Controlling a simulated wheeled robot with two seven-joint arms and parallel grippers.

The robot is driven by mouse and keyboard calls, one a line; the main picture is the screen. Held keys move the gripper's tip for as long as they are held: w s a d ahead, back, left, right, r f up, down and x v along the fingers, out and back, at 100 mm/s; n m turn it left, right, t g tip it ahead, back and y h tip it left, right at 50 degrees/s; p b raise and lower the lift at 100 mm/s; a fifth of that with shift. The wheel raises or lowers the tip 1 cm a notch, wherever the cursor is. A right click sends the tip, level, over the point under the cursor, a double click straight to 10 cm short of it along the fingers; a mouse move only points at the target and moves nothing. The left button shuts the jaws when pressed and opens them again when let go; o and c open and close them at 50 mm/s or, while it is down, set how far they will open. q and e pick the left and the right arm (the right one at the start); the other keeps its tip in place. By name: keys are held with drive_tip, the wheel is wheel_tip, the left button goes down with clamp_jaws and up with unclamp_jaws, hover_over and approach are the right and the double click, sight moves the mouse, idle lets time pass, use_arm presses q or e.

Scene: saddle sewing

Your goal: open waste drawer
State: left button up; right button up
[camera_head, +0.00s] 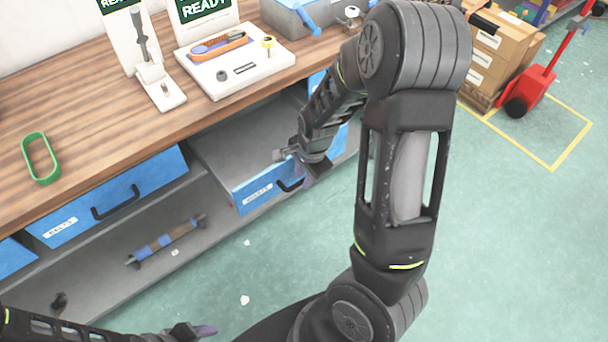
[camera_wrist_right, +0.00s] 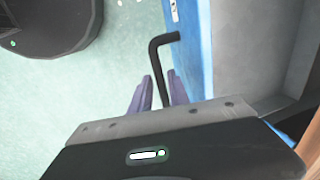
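The blue waste drawer (camera_head: 252,196), labelled WASTE, stands pulled out from under the wooden bench, with its grey inside visible. Its black handle (camera_head: 291,185) is on the front face, and the handle also shows in the right wrist view (camera_wrist_right: 155,58). My right gripper (camera_head: 308,180) is at the drawer front. In the right wrist view its purple fingers (camera_wrist_right: 160,92) lie on either side of the handle bar, close around it. My left gripper (camera_head: 205,331) is at the bottom edge, away from the drawers; its finger opening cannot be made out.
A closed blue drawer (camera_head: 110,195) with a black handle is left of the waste drawer. A blue and brown roller-like part (camera_head: 165,242) lies on the lower shelf. The bench top (camera_head: 90,110) holds a green ring (camera_head: 40,158) and white stands. Floor in front is clear.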

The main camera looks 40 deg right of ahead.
drive_tip(key=shift+o, duration=1.1)
drive_tip(key=shift+r, duration=0.1)
wheel_tip(320, 180, up, 8)
drive_tip(key=s+p, duration=0.1)
drive_tip(key=p, duration=0.1)
drive_tip(key=shift+s+f, duration=0.25)
drive_tip(key=shift+s, duration=0.05)
